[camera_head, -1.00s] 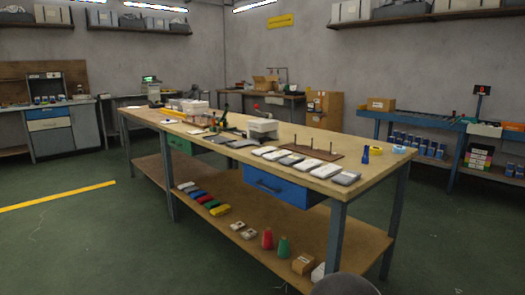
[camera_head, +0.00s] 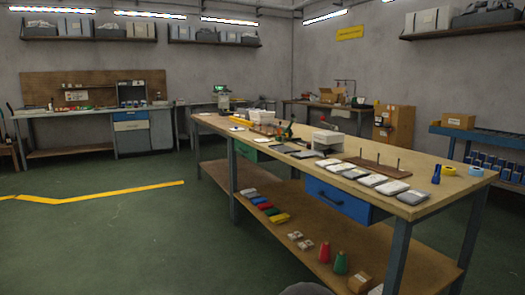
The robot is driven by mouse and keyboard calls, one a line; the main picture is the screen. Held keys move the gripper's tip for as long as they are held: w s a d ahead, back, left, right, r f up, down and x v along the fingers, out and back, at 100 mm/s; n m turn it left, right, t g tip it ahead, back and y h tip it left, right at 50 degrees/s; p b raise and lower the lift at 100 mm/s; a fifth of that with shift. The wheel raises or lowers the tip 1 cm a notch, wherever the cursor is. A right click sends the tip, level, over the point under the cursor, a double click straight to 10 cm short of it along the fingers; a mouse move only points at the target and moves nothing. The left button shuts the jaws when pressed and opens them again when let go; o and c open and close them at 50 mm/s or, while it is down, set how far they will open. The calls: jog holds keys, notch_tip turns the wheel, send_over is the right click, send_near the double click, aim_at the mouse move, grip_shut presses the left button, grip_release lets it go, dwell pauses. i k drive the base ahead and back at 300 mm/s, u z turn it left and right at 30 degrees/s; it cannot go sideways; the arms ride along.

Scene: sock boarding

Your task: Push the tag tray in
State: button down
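A blue drawer-like tray (camera_head: 337,200) with a dark handle hangs under the top of the long workbench (camera_head: 425,207), right of the picture's middle. Its front stands out from the bench's near side, and part of its side shows. A green drawer front (camera_head: 248,153) sits farther back under the same top. No label shows which of them is the tag tray. My gripper is not in view. A dark rounded part, probably mine, shows at the bottom edge.
Flat grey and white packs (camera_head: 388,187) and a peg board (camera_head: 380,168) lie on the bench. The lower shelf (camera_head: 310,228) holds coloured bundles, a red cone (camera_head: 324,253) and a green cone (camera_head: 341,263). The green floor (camera_head: 120,235) at left is open.

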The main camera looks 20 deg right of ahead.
aim_at(305, 154)
jog(key=u, duration=0.15)
jog(key=i, duration=1.55)
jog(key=z, duration=0.75)
